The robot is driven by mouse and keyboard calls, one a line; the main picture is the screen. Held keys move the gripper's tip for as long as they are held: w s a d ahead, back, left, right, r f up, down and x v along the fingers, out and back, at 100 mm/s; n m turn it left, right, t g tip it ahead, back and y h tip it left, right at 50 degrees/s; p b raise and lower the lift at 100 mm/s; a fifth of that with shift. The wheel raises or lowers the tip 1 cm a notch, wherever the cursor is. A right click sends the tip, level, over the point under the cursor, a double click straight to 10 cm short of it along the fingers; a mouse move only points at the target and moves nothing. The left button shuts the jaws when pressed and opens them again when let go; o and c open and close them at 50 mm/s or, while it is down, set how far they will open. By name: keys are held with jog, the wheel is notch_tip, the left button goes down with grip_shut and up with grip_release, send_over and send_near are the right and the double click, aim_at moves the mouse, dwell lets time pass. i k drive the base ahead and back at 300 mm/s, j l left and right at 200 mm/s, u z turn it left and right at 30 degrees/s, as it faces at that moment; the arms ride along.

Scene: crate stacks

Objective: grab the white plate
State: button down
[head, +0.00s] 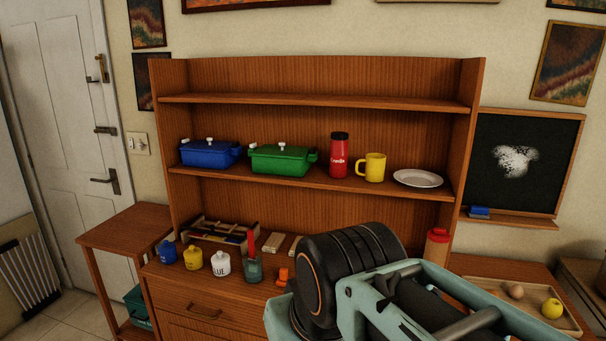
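The white plate (418,178) lies flat on the middle shelf of the wooden hutch, at its right end, near the right side panel. Nothing covers it. My arm, black and teal, fills the lower right foreground, below the plate in the picture and apart from it. I cannot make out any gripper fingers, and nothing held shows.
Left of the plate stand a yellow mug (371,167), a red bottle (338,155), a green pot (281,160) and a blue pot (210,153). The top shelf (318,99) is empty. A chalkboard (545,130) hangs to the right. Small jars (221,263) stand on the cabinet below.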

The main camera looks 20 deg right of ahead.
aim_at(414, 178)
jog(key=z, duration=1.35)
